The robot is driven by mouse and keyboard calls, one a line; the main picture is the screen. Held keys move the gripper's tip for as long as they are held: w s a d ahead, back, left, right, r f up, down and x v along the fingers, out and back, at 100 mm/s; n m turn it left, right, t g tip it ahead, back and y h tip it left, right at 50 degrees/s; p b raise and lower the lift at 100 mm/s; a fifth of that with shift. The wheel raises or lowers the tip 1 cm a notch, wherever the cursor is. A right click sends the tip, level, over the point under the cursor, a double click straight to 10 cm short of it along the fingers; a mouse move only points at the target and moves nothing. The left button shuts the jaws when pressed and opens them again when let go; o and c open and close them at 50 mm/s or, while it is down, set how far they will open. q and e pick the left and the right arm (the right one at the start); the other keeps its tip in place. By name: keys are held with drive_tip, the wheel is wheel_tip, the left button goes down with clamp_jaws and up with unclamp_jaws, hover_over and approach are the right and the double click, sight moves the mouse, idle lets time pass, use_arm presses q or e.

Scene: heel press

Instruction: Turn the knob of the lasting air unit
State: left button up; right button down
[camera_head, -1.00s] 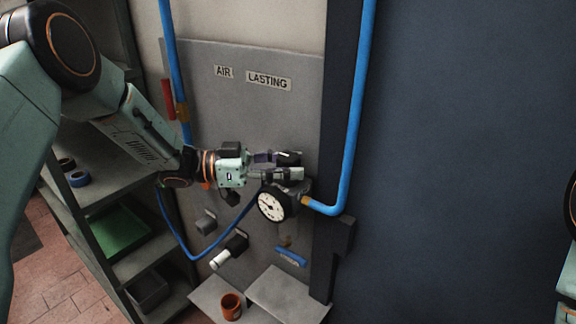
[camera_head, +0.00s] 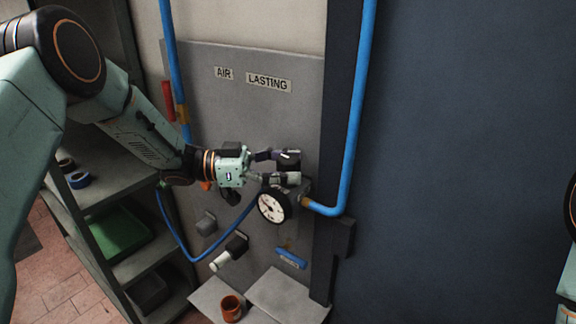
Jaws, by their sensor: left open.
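The lasting air unit is on a grey panel (camera_head: 215,100) with the labels AIR and LASTING (camera_head: 268,83). Its round white-faced gauge (camera_head: 271,207) faces me, with a blue pipe joining it from the right. The dark knob (camera_head: 288,163) stands on top of the unit. My left gripper (camera_head: 287,167) comes in from the left, open, with one finger on the far side of the knob and one on the near side. The fingers partly hide the knob, and I cannot tell whether they touch it. My right gripper is not in view.
A blue pipe (camera_head: 357,120) runs down right of the panel beside a dark post. A blue hose (camera_head: 190,250) hangs below my left wrist. Shelves with a green tray (camera_head: 117,233) stand at left. An orange cup (camera_head: 231,307) sits on a low grey surface.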

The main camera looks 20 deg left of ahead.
use_arm(q)
drive_tip(key=shift+n+t, duration=0.3)
drive_tip(key=shift+n+t+y, duration=0.4)
drive_tip(key=shift+n+t, duration=0.2)
drive_tip(key=shift+t, duration=0.1)
drive_tip(key=n+t+y, duration=0.1)
drive_tip(key=n+t, duration=0.1)
drive_tip(key=t, duration=0.1)
drive_tip(key=shift+s+y, duration=0.1)
drive_tip(key=shift+y, duration=0.2)
drive_tip(key=shift+d+f+n+t+y, duration=0.1)
drive_tip(key=shift+n+t+y, duration=1.35)
drive_tip(key=shift+t, duration=0.25)
drive_tip(key=shift+n+t+y+b, duration=0.55)
drive_tip(key=shift+n+t+y, duration=0.85)
drive_tip(key=shift+y, duration=0.55)
drive_tip(key=shift+n+y, duration=0.35)
drive_tip(key=shift+y, duration=0.05)
